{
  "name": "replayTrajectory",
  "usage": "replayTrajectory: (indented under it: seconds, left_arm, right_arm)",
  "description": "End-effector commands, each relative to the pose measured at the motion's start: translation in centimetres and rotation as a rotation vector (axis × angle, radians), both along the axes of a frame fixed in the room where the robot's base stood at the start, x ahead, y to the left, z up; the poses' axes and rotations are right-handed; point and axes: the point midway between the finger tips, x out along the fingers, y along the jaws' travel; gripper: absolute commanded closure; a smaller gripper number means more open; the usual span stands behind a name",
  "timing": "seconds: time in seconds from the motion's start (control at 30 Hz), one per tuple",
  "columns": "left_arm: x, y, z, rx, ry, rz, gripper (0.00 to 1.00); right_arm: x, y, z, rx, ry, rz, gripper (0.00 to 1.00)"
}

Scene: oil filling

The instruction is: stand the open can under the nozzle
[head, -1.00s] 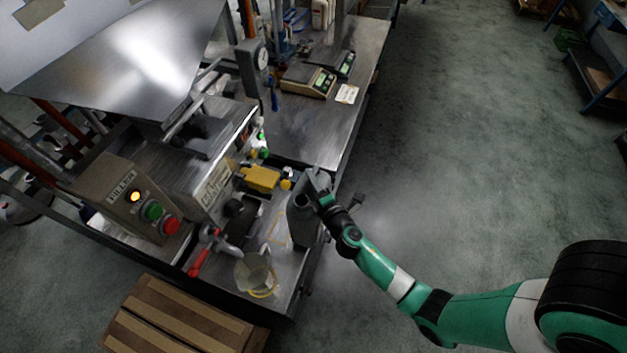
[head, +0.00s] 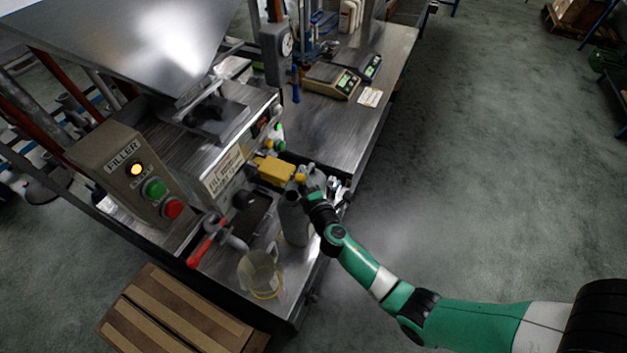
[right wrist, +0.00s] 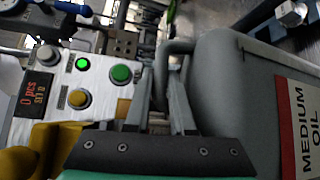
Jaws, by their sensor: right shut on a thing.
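A grey can (head: 291,220) is near the front edge of the filler bench, roughly upright. In the right wrist view its grey body (right wrist: 228,95) carries a red and white "MEDIUM OIL" label (right wrist: 297,125). My right gripper (head: 315,197) is shut on the can's handle, which shows between the fingers in the right wrist view (right wrist: 172,100). The filler's outlet, with a red lever (head: 207,243) and a grey spout (head: 236,243), is to the left of the can, apart from it. Whether the can's base touches the bench is unclear. My left gripper is out of view.
A clear jug (head: 260,272) stands at the bench's front corner, close to the can. A yellow block (head: 273,171) is behind the can. The filler control box (head: 137,180) has lit buttons. Scales (head: 332,79) stand farther back. A wooden crate (head: 180,315) is in front.

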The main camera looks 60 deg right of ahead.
Motion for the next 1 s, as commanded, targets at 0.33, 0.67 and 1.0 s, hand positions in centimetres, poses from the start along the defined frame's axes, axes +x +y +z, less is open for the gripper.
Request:
replayTrajectory:
  seconds: [0.33, 0.67, 1.0]
  left_arm:
    - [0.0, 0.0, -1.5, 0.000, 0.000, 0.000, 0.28]
    - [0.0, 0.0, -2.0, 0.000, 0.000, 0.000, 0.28]
    - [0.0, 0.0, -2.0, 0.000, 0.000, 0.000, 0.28]
  right_arm:
    - [3.0, 0.5, -0.1, 0.000, -0.002, 0.001, 1.00]
    - [3.3, 0.5, -0.3, 0.000, -0.001, 0.001, 1.00]
    - [3.3, 0.5, -0.3, 0.000, -0.001, 0.001, 0.44]
